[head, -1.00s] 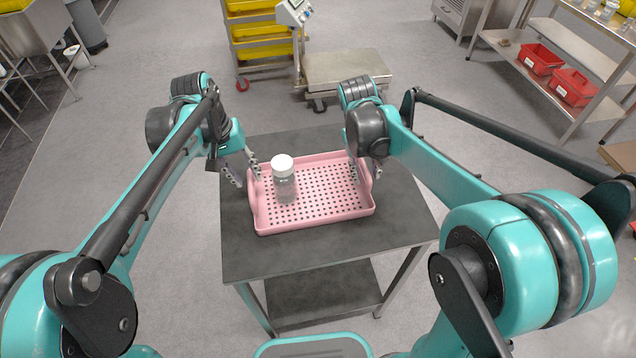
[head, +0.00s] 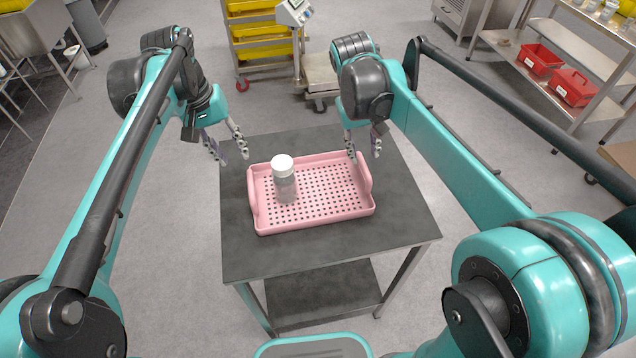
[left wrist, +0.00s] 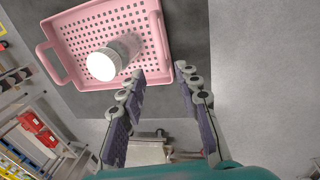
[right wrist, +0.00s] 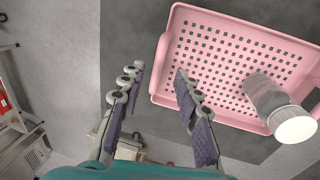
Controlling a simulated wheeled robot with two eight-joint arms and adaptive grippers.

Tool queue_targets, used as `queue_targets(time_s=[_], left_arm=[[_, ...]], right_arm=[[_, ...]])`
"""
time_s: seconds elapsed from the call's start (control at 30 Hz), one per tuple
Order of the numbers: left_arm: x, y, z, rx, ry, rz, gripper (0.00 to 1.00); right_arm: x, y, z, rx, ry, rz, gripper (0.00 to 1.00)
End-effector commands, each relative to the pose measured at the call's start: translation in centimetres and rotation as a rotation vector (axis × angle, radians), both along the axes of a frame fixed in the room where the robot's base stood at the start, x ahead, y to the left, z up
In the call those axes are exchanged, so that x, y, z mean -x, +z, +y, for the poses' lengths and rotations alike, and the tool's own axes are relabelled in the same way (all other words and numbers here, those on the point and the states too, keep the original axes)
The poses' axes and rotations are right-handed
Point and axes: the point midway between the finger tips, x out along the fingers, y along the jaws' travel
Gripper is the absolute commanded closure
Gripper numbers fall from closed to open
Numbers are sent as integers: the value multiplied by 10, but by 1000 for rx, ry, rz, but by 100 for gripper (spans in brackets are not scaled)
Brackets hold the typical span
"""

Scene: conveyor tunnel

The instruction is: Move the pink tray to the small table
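The pink tray (head: 330,208), with a perforated floor and a raised handle at each end, lies flat on a small dark-topped table (head: 300,255). A clear jar with a white lid (head: 284,180) stands upright in the tray's left part. My left gripper (head: 231,158) is open and empty, above and beyond the tray's left end; the left wrist view shows its two fingers (left wrist: 160,82) apart. My right gripper (head: 364,156) is open and empty near the tray's far right corner; the right wrist view shows its fingers (right wrist: 158,72) apart. Neither gripper touches the tray visibly.
A platform scale (head: 319,75) and a rack with yellow trays (head: 262,35) stand behind the table. Shelving with red bins (head: 572,87) is at the right. The table's front strip is bare, and open floor lies on both sides.

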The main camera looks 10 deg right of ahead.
Motion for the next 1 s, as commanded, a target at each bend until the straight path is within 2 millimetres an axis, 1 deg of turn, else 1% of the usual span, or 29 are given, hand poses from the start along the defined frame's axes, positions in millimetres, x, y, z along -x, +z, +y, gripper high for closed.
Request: queue_targets(time_s=[0.03,0.1,0.2,0.3,0.83,0.93,1.0], left_arm=[[0,0,0,0,0,0,67],[0,0,0,0,0,0,67],[0,0,0,0,0,0,67],[0,0,0,0,0,0,67],[1,0,0,0,0,-2,67],[8,-1,2,-8,0,-26,67],[20,-4,5,-20,1,-63,67]], right_arm=[[0,9,2,0,1,0,67],[0,19,4,0,1,0,67],[1,28,6,0,0,0,67],[1,32,7,0,0,0,67],[1,32,6,-1,-1,-2,67],[9,31,4,-12,0,-24,67],[21,29,1,-28,-1,-60,67]])
